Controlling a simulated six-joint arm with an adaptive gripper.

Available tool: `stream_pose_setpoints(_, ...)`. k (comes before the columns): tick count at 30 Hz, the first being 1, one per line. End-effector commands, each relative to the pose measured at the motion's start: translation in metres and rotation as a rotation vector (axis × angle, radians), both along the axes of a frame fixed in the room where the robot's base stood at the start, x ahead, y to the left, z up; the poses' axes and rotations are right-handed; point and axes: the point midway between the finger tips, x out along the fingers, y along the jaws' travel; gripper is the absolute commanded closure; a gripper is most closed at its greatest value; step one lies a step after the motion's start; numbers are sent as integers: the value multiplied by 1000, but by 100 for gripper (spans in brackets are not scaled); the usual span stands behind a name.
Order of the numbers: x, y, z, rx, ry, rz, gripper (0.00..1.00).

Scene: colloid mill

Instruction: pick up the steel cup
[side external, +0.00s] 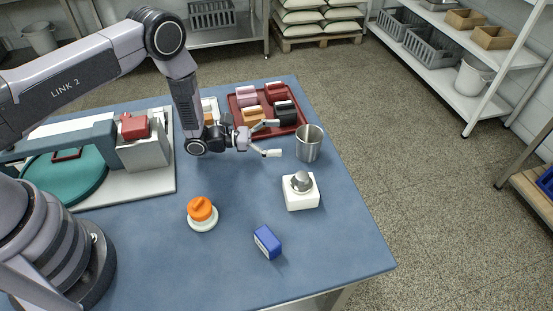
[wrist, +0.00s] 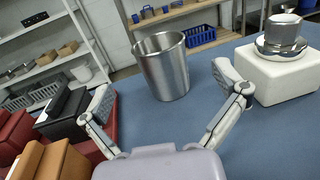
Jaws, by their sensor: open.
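The steel cup (side external: 309,143) stands upright near the right edge of the blue table in the side external view. It is a plain, tapered metal cup with an open top. In the wrist view the steel cup (wrist: 164,66) stands ahead, between and beyond the two fingers. My gripper (side external: 271,138) is open and empty, with its fingers pointing toward the cup from the left. In the wrist view my gripper (wrist: 165,98) has its fingers spread wide, apart from the cup.
A red tray (side external: 236,113) with several coloured blocks lies close behind my gripper. A white block (side external: 302,201) with a metal piece on top stands in front of the cup. An orange-topped object (side external: 201,211) and a blue box (side external: 267,242) are nearer. Bare table lies between them.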

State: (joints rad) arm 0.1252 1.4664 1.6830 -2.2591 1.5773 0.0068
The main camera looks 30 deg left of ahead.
Motion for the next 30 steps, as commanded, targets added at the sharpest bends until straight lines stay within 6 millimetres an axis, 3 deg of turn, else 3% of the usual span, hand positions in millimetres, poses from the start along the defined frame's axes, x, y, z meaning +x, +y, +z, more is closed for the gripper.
stream_pose_setpoints(18, 40, -61, 3, 1, 0, -3, 4)
stream_pose_setpoints(26, 42, -64, 3, 1, 2, -1, 4)
stream_pose_setpoints(30, 42, -64, 3, 1, 2, -1, 21)
